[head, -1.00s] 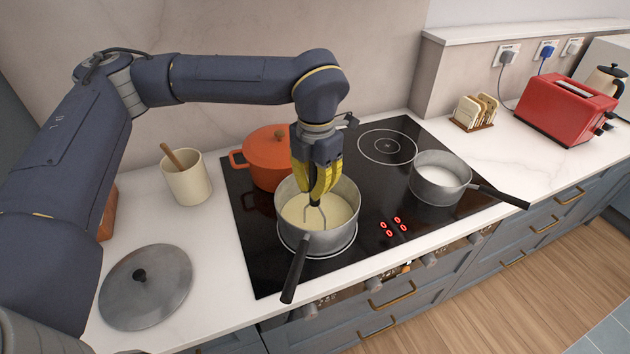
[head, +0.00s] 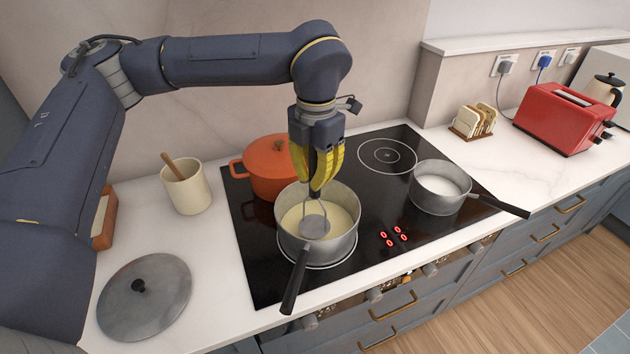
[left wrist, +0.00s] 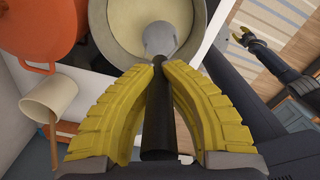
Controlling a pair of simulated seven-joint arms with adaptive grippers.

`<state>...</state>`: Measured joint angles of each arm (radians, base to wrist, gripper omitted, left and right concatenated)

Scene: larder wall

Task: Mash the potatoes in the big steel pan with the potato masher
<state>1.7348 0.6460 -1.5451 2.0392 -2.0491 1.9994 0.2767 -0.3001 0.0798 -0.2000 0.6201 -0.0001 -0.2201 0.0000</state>
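The big steel pan (head: 345,245) stands on the front left burner with pale mash (head: 340,218) in it. My left gripper (head: 322,180) is above the pan, its yellow fingers shut on the black handle of the potato masher (head: 314,227). In the left wrist view the gripper (left wrist: 158,75) closes around the black handle (left wrist: 157,120). The round grey masher plate shows inside the pan, over the mash; whether it touches the surface I cannot tell. My right gripper (left wrist: 250,38) is small and far off in the left wrist view, away from the pan; its opening is unclear.
An orange casserole (head: 266,170) stands close behind the pan. A smaller pan (head: 440,200) of white contents is to the right. A lid (head: 145,300) and utensil crock (head: 188,190) are left of the hob (head: 265,265). The big pan's handle (head: 294,285) overhangs the front.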

